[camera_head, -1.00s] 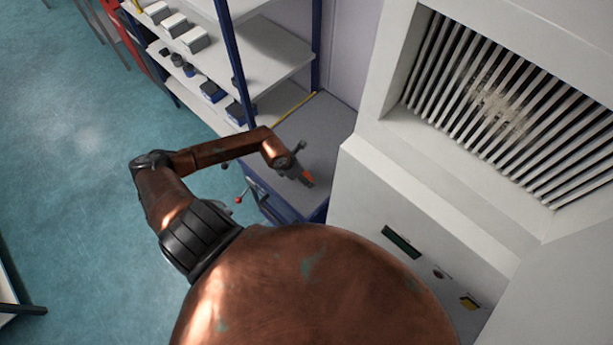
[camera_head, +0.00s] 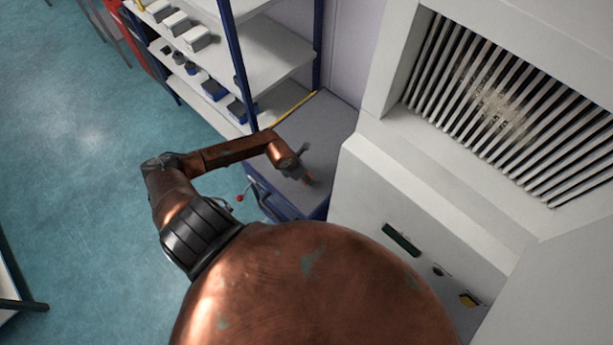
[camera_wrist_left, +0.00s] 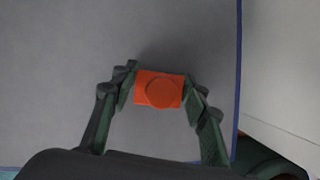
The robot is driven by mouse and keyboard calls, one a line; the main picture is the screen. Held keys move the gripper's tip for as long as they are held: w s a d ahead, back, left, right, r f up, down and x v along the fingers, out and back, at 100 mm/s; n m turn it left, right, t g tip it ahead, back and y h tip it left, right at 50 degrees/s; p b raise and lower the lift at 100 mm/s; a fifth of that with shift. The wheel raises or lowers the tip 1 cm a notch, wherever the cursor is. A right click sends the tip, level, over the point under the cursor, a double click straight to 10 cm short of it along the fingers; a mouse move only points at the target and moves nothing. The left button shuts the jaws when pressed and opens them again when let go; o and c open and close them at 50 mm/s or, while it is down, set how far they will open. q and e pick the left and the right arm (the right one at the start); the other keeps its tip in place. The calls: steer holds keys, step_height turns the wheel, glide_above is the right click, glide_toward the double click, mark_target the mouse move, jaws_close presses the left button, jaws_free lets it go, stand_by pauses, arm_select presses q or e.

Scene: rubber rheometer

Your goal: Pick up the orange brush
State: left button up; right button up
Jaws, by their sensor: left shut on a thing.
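The orange brush (camera_wrist_left: 159,90) is between the two fingers of my left gripper (camera_wrist_left: 158,94) in the left wrist view, with a finger against each side of it. The gripper is shut on it. From this angle the brush shows as an orange block with a round end facing the camera. I cannot tell whether the brush touches the surface. My right gripper is not in view.
A blue-framed shelf (camera_head: 270,50) with boxes and small dark items stands behind, to the left. A large pale machine (camera_head: 420,210) with a slatted vent (camera_head: 490,105) stands close on the right. The cabinet top around the gripper is clear.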

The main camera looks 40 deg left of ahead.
arm_select(q)
steer(key=c, duration=0.3)
steer(key=shift+c, duration=0.2)
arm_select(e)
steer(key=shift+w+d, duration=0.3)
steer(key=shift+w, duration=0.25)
arm_select(q)
steer(key=shift+r, duration=0.1)
steer(key=shift+r, duration=0.2)
step_height(320, 180, up, 2)
steer(key=shift+r, duration=0.15)
steer(key=s+r, duration=0.3)
steer(key=s, duration=0.1)
steer(key=s+r+b, duration=0.1)
steer(key=s+r, duration=0.2)
steer(key=s, duration=0.2)
steer(key=s+d+r+b, duration=0.1)
steer(key=s+r, duration=0.3)
steer(key=s, duration=0.1)
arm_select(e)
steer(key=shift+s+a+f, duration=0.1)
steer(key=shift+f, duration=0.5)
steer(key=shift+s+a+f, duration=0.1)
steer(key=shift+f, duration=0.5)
